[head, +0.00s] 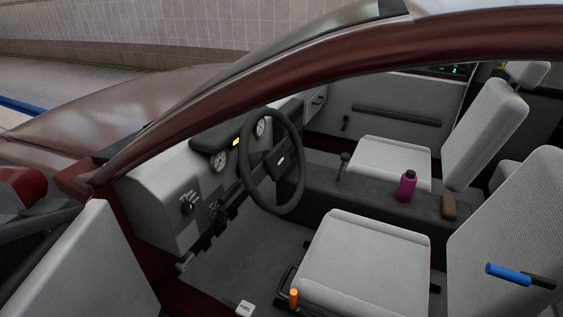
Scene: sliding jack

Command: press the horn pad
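The horn pad (280,163) is the dark hub at the centre of the steering wheel (296,203), with a small light mark on it. The black wheel stands tilted in front of the grey dashboard, and its face is towards the near front seat. Nothing touches the pad or covers it. Neither of my grippers shows in the head view.
The dark red roof frame (330,82) arches over the opening. The near seat (355,262) stands behind the wheel. A magenta bottle (407,187) and a brown block (449,206) stand on the centre console. A blue-and-black object (508,274) lies across the near seat's backrest.

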